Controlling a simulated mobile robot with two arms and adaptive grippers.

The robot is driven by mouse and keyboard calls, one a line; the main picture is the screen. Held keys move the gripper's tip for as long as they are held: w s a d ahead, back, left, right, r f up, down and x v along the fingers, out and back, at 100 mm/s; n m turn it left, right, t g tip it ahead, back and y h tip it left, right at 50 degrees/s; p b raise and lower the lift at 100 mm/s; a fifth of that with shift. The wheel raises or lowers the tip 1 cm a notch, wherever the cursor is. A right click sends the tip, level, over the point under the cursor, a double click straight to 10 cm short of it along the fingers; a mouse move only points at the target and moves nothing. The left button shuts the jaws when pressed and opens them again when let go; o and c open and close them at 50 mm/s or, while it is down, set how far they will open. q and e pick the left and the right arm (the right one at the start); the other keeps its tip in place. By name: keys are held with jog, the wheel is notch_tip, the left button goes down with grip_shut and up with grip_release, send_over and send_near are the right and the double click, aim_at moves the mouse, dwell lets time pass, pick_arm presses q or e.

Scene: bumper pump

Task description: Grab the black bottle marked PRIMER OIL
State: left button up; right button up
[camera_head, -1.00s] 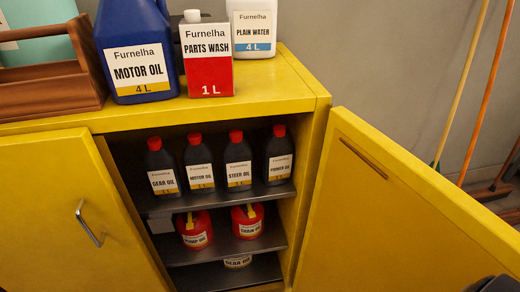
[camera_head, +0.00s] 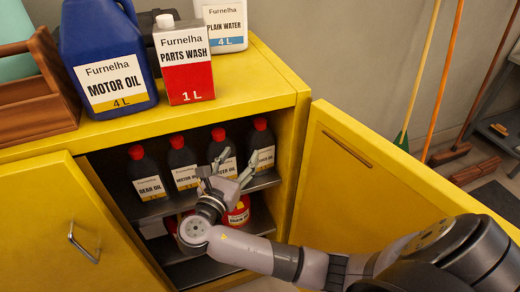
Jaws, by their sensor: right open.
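The black bottle marked PRIMER OIL (camera_head: 261,142) has a red cap and a white label. It stands upright at the right end of a row on the cabinet's upper inner shelf (camera_head: 268,181). The label's text is partly unreadable now. My right gripper (camera_head: 240,160) is open and empty, in front of the shelf. Its fingers point into the cabinet, just left of and in front of the PRIMER OIL bottle, overlapping the STEER OIL bottle (camera_head: 224,148) in the picture. I cannot tell any contact. My left gripper is out of view.
GEAR OIL (camera_head: 146,173) and MOTOR OIL (camera_head: 182,160) bottles stand farther left in the row. Red cans (camera_head: 238,215) sit on the shelf below, partly hidden by my arm. The yellow cabinet (camera_head: 262,88) has open doors at left and right (camera_head: 350,185), with jugs on top.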

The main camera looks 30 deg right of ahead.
aim_at(258, 126)
jog(key=p+x, duration=0.1)
jog(key=x, duration=1)
jog(key=p+x, duration=0.1)
jog(key=x, duration=0.3)
jog(key=shift+w+d+p, duration=0.25)
jog(key=shift+w+p, duration=0.1)
jog(key=shift+p, duration=0.05)
jog(key=shift+w+d+f, duration=0.1)
jog(key=shift+w+d, duration=0.15)
jog(key=shift+d, duration=0.05)
jog(key=shift+s+a, duration=0.1)
grip_shut()
